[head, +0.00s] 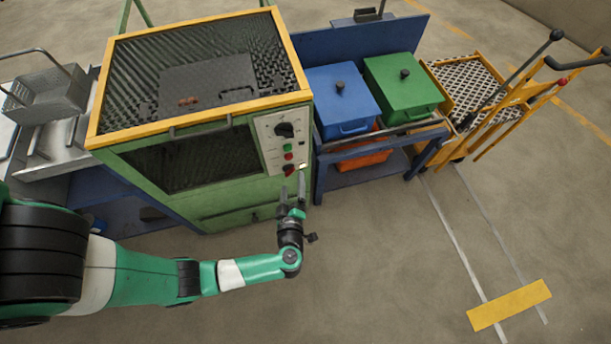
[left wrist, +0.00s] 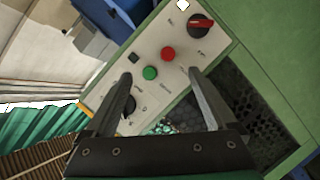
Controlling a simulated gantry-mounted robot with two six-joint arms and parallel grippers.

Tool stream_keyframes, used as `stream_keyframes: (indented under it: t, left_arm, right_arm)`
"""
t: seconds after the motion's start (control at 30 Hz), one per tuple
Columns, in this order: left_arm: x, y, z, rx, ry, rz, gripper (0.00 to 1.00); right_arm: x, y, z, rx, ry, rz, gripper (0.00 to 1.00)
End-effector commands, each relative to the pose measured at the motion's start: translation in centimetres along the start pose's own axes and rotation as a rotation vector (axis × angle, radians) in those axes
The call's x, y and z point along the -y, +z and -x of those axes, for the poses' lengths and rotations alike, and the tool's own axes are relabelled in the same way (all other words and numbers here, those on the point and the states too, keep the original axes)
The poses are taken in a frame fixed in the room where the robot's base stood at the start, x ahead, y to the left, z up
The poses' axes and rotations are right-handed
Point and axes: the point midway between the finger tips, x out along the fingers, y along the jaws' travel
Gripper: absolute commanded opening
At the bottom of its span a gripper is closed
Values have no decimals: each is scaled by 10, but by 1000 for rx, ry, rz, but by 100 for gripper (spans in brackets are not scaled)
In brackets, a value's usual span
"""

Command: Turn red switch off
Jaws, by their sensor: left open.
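The red switch (head: 289,170) is a red rotary handle at the bottom of the pale control panel on the green furnace. In the left wrist view the red switch (left wrist: 201,24) shows its red handle on a black round base, near the top and beyond my fingertips. My left gripper (head: 293,184) is in front of the panel, just below the switch. In the left wrist view the left gripper (left wrist: 160,76) has its two fingers spread wide, with nothing between them. It looks apart from the switch. My right gripper is in neither view.
The panel also carries a red button (left wrist: 167,54), a green button (left wrist: 150,73) and a black knob (head: 285,130). The furnace (head: 220,195) has a dark mesh window. A blue bin (head: 342,95) and a green bin (head: 402,85) stand to the right. The floor in front is clear.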

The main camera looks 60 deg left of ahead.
Motion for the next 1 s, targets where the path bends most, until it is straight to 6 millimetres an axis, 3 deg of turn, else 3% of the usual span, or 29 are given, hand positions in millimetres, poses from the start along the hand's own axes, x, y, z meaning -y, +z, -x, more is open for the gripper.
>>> stream_keyframes:
  t: [0.03, 0.1, 0.2, 0.43, 0.57, 1.0]
  left_arm:
    - [45, 23, -8, 5, -3, -33, 90]
    - [69, 32, -9, 12, -3, -60, 90]
    - [84, 38, -10, 19, 0, -77, 90]
    - [81, 39, -10, 21, 3, -75, 90]
    - [82, 40, -22, 19, 1, -71, 90]
    - [83, 43, -112, 19, 2, -70, 90]
  right_arm:
    - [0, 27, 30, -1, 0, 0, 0]
    - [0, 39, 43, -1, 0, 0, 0]
    - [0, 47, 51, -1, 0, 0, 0]
    - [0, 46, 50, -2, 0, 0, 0]
    - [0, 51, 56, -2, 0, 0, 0]
    - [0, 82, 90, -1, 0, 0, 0]
